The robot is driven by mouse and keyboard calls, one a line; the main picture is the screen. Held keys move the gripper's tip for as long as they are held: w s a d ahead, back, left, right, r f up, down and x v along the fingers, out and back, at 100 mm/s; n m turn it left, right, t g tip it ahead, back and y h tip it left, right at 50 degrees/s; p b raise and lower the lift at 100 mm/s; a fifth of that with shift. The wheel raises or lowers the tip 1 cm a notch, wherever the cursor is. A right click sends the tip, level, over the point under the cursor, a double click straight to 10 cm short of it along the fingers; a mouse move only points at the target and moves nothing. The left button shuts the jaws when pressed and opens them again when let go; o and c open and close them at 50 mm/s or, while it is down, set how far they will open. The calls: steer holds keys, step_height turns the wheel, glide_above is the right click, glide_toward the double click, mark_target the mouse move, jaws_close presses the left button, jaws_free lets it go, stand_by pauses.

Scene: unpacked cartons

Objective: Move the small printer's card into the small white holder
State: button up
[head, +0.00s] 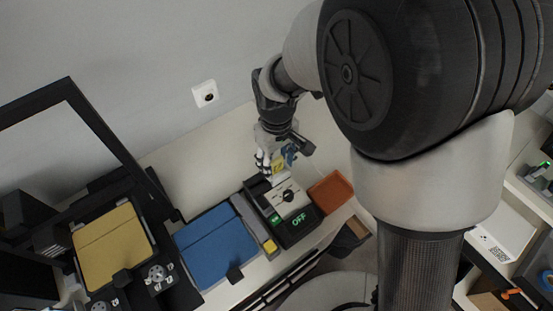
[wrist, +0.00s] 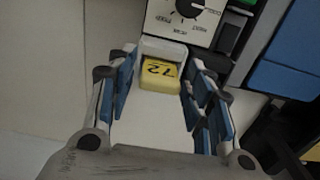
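A yellow block-like card (wrist: 158,72) with black digits sits in a pale white piece (wrist: 164,48) beside the dial panel in the wrist view. This looks like the small white holder, but I cannot tell for sure. The small black machine (head: 296,231) has a white dial panel and a green "OFF" display; its panel also shows at the top of the wrist view (wrist: 182,22). My gripper (head: 278,163) is at the machine's back end. In the wrist view my gripper (wrist: 161,76) is open, its blue pads on either side of the yellow card, with no clear grip visible.
A blue-topped unit (head: 215,247) stands left of the machine, with a grey strip between. An orange-brown tray (head: 330,192) lies to its right. A yellow-topped black unit (head: 112,247) is farther left. The pale counter behind (head: 195,165) is clear up to the wall.

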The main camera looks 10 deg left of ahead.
mark_target(277, 160)
steer(key=shift+o, duration=0.5)
steer(key=shift+r, duration=0.15)
step_height(277, 160, up, 12)
stand_by(0.3)
steer(key=s+d+r+m+t, duration=0.2)
steer(key=s+d+r+m, duration=0.15)
steer(key=d, duration=0.55)
steer(key=s+d+r+m+t, duration=0.1)
steer(key=s+d+r+m, duration=0.3)
steer(key=d, duration=0.6)
steer(key=s+d+m+t, duration=0.1)
steer(key=s+d+m, duration=0.1)
steer(key=s+d, duration=0.2)
steer(key=s, duration=0.3)
steer(key=shift+d+f+t, duration=0.3)
steer(key=shift+d+f, duration=0.05)
steer(key=shift+d, duration=0.05)
steer(key=shift+s+m, duration=0.1)
steer(key=shift+m, duration=0.15)
steer(key=shift+c, duration=0.4)
